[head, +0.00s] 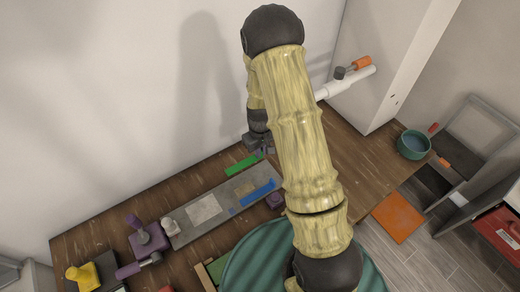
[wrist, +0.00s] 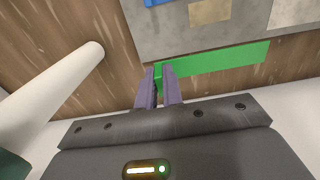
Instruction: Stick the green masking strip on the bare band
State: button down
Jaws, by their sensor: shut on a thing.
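The green masking strip (head: 242,163) is long and flat, beside the far edge of the grey panel (head: 190,230). In the wrist view, the strip (wrist: 220,61) runs to the right from my gripper (wrist: 159,72), alongside the panel (wrist: 180,45). The purple fingers are shut on its left end. I cannot tell whether the strip touches the table or is slightly raised. The panel carries a blue strip (head: 258,192), a pale patch (head: 203,209) and a small tan patch (head: 245,187). I cannot tell which area is the bare band.
The wooden table (head: 200,185) has purple tools (head: 148,238) and a yellow object (head: 83,276) at the left. A white cylinder (wrist: 55,95) lies left of my gripper in the wrist view. A teal bowl (head: 413,144) stands far right. A wall rises behind the table.

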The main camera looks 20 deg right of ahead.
aim_at(260, 170)
jog(key=shift+f+b, duration=3.1)
jog(key=shift+f, duration=1)
jog(key=shift+f, duration=0.15)
jog(key=c, duration=1.5)
grip_release()
notch_tip(260, 170, up, 18)
jog(key=b, duration=0.3)
jog(key=shift+f, duration=0.25)
jog(key=s+m+t, duration=0.1)
jog(key=s, duration=0.3)
jog(key=s+r+m, duration=0.1)
jog(key=s, duration=0.4)
jog(key=s+r+m+t, duration=0.1)
jog(key=s, duration=0.4)
jog(key=shift+s+m+t, duration=0.2)
jog(key=shift+m+t, duration=0.1)
